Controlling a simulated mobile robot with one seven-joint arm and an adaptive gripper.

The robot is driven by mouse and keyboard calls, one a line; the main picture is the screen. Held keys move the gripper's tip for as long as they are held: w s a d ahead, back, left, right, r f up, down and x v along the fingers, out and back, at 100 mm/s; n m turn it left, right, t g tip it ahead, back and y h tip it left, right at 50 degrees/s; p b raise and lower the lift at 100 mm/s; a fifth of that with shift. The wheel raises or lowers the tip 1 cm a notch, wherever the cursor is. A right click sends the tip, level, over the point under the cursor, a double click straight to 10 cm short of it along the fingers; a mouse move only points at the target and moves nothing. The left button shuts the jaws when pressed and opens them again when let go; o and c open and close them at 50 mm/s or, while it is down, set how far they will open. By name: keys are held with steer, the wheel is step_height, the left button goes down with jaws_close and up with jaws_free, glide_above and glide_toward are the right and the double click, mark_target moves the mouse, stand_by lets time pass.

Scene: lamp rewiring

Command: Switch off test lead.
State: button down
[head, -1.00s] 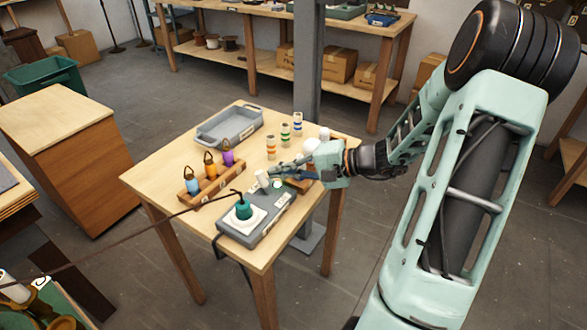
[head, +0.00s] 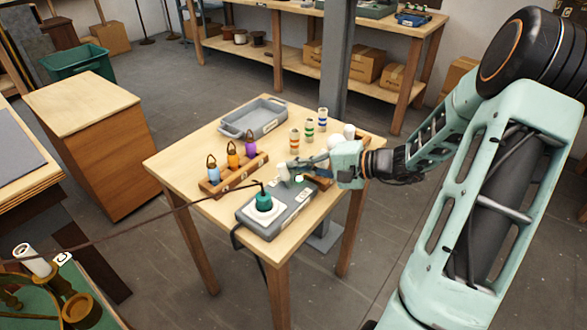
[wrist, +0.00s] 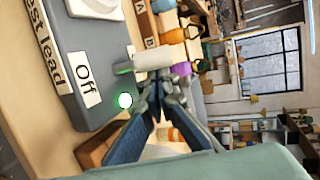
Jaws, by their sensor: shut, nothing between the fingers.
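The test lead unit (head: 250,222) is a grey box on the wooden table, with a teal plug (head: 263,202) in a white socket on top. In the wrist view, its side reads "test lead" and a plate reads "Off" (wrist: 85,80). A round lamp (wrist: 125,100) beside that plate has a green glow. A white cylindrical switch handle (wrist: 152,61) stands at the box's end, with a green bit at its base. My gripper (wrist: 158,100) is shut and empty, its fingertips close to the handle. I cannot tell whether they touch.
A wooden rack (head: 218,186) holds blue, orange and purple bottle-like pieces. A grey tray (head: 252,117) and three banded spools (head: 309,130) stand farther back on the table. A dark cable (head: 140,215) runs left from the plug. A grey post (head: 340,60) rises behind the table.

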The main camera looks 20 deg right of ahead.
steer(key=shift+s+d+f+t+y+b, duration=0.2)
steer(key=shift+t+y+b, duration=0.25)
steer(key=shift+b, duration=1)
steer(key=t+y+b, duration=0.1)
steer(key=b, duration=0.2)
steer(key=s+y+b, duration=0.1)
steer(key=b, duration=0.2)
steer(key=shift+d+f+n+t, duration=0.3)
steer(key=shift+n+t, duration=0.05)
steer(key=shift+n, duration=0.05)
steer(key=y+b, duration=0.1)
steer(key=t+y+b, duration=0.1)
steer(key=b, duration=0.1)
steer(key=shift+s+d+n, duration=0.25)
steer(key=shift+s+n, duration=0.05)
steer(key=shift+s, duration=0.1)
steer(key=shift+s+d+r, duration=0.1)
steer(key=shift+r, duration=0.05)
steer(key=shift+s+r, duration=0.1)
steer(key=shift+r, duration=0.1)
steer(key=shift+d+f, duration=0.1)
